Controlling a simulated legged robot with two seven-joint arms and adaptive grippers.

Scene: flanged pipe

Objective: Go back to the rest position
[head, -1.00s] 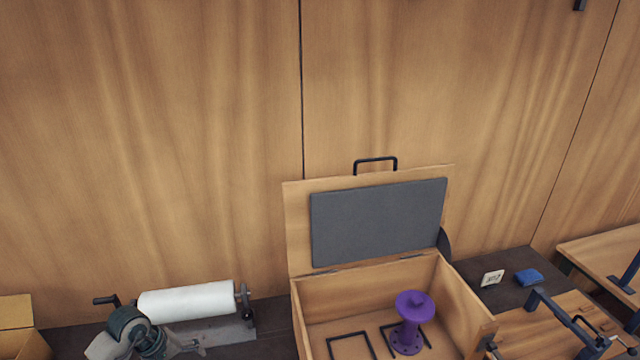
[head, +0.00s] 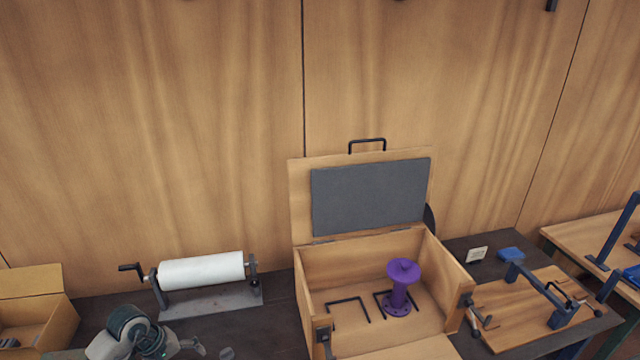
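My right gripper is not in view. No gripper touches the pipe.
A white roll on a cranked stand (head: 202,270) sits left of the box. A cardboard box (head: 45,315) is at the far left. Right of the box are a white card (head: 477,254), a blue item (head: 510,254) and a wooden board with a blue metal frame (head: 535,310).

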